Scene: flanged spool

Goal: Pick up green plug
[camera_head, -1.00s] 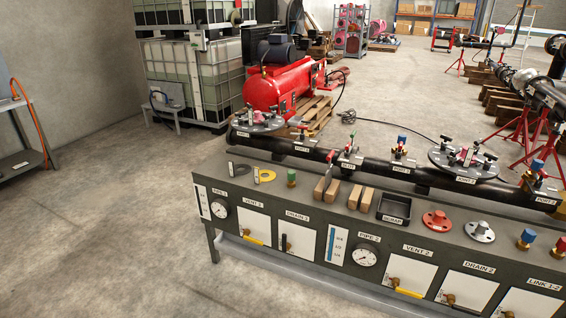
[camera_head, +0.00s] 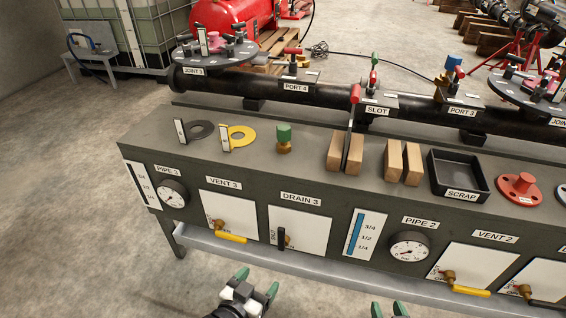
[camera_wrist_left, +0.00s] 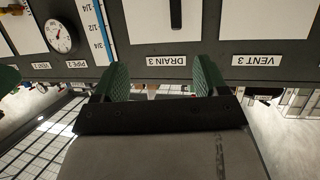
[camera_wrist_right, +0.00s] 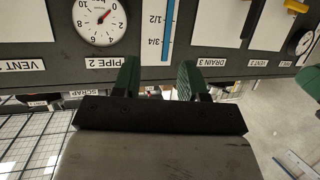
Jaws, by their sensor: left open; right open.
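The green plug (camera_head: 284,138) stands upright on the bench top, with a green upper part and a brass-coloured base. It is between the yellow ring (camera_head: 243,137) and a pair of wooden blocks. My left gripper (camera_head: 256,283) is open and empty in front of the bench, low and below the plug. My right gripper (camera_head: 388,308) is open at the bottom edge of the head view, further right; only its fingertips show there. The left wrist view shows its open fingers (camera_wrist_left: 152,82) before the bench's front panel. The right wrist view shows open fingers (camera_wrist_right: 160,80) likewise. Neither wrist view shows the plug.
The bench top (camera_head: 300,165) also holds a dark ring (camera_head: 202,130), wooden blocks (camera_head: 337,152), a black scrap tray (camera_head: 460,178) and a red flange (camera_head: 519,187). A black pipe (camera_head: 330,96) runs behind. Valve handles (camera_head: 231,238) stick out from the front panel.

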